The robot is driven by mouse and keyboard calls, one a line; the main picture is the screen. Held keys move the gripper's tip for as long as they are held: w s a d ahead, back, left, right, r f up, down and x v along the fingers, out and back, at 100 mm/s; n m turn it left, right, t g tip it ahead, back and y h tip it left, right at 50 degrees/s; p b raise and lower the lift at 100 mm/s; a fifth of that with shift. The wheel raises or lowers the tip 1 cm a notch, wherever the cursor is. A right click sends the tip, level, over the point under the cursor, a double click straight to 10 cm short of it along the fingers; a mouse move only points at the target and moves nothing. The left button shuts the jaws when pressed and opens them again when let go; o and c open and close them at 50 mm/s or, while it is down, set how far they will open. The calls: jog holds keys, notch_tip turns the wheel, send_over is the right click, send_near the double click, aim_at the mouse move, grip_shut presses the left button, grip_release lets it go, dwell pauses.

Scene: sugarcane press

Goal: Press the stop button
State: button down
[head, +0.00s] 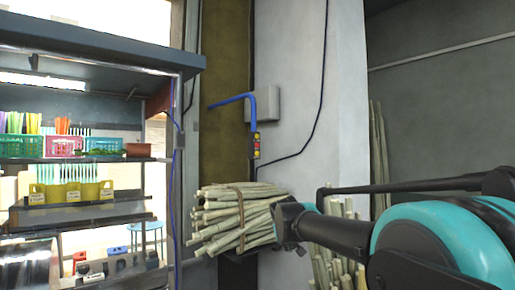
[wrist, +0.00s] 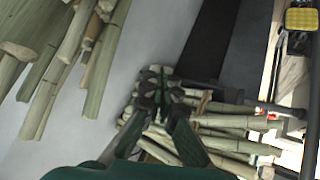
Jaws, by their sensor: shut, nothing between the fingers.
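A small control box (head: 256,146) with yellow and red buttons is on the wall at the lower end of a blue pipe. Its labels are too small to read, so I cannot tell which button is the stop button. My gripper (wrist: 167,98) is shut and empty in the wrist view, with the cane bundle behind its fingertips. In the head view my arm reaches in from the right, and its end is in front of the cane bundle, below and right of the control box. The fingers are not clear there. The control box is not identifiable in the wrist view.
A tied bundle of sugarcane (head: 222,218) sits below the control box. More cane stalks (head: 379,160) lean on the right. A grey box (head: 263,103) and a black cable are on the wall. A stall shelf with coloured baskets (head: 64,146) stands at left.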

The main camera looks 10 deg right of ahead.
aim_at(257, 145)
jog(key=w+a+r+n+t, duration=0.1)
jog(key=w+r, duration=0.2)
jog(key=r, duration=0.9)
jog(key=w+r+t, duration=0.2)
jog(key=w+r, duration=0.2)
jog(key=r, duration=0.8)
jog(key=w+a+r+n+t, duration=0.1)
jog(key=w+r, duration=0.3)
jog(key=r, duration=0.9)
jog(key=shift+a+n+t, duration=0.3)
jog(key=shift+t, duration=0.4)
jog(key=shift+a, duration=0.1)
jog(key=w+a, duration=0.4)
jog(key=w, duration=0.3)
jog(key=shift+w, duration=0.25)
jog(key=shift+w+a, duration=0.1)
jog(key=shift+a, duration=0.1)
jog(key=shift+w+a, duration=0.1)
jog(key=shift+w, duration=0.15)
